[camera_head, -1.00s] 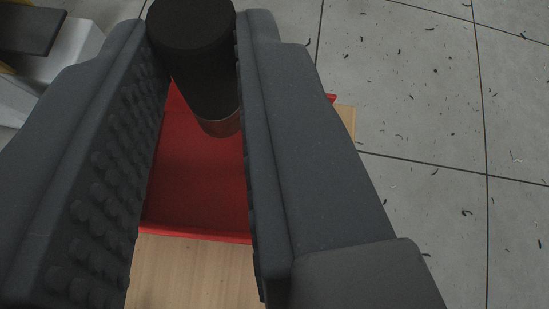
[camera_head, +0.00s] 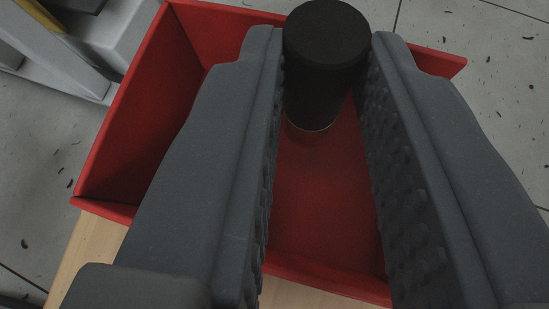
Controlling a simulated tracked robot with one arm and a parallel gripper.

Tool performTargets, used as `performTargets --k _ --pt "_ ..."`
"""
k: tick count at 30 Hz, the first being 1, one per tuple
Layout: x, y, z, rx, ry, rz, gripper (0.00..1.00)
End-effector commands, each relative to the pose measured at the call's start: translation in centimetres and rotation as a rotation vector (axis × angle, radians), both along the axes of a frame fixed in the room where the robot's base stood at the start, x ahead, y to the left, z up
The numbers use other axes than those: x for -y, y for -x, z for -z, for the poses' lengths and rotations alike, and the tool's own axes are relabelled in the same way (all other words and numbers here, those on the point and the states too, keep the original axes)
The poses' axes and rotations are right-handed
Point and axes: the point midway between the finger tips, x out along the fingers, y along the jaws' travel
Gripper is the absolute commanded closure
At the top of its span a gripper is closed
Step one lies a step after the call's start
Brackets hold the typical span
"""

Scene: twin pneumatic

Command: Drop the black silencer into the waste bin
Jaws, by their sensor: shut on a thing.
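The black silencer (camera_head: 326,62) is a dark cylinder with a metallic ring at its lower end. My gripper (camera_head: 328,50) is shut on it, with the silencer between the tips of the two grey, studded fingers. A red open-topped bin (camera_head: 140,120) lies below, and the silencer appears over its inside. The fingers hide parts of the bin's middle and right side. How high the silencer is above the bin floor is hard to tell.
The bin rests on a light wooden surface (camera_head: 88,245). Grey machine parts (camera_head: 105,40) stand at the upper left. The tiled floor (camera_head: 35,180) is strewn with small dark shavings.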

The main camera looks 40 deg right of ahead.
Motion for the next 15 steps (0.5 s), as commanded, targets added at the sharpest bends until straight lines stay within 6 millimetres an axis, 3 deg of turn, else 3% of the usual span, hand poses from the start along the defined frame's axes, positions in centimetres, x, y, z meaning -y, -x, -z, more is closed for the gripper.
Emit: performTargets --k 6,7,9,15 --pt "0.01 0.02 0.01 0.0 0.0 0.0 1.0" --pt "0.01 0.02 0.01 0.0 0.0 0.0 0.73" --pt "0.01 0.03 0.01 0.0 0.0 0.0 0.56" --pt "0.01 0.05 0.02 -0.001 0.0 0.001 0.56"
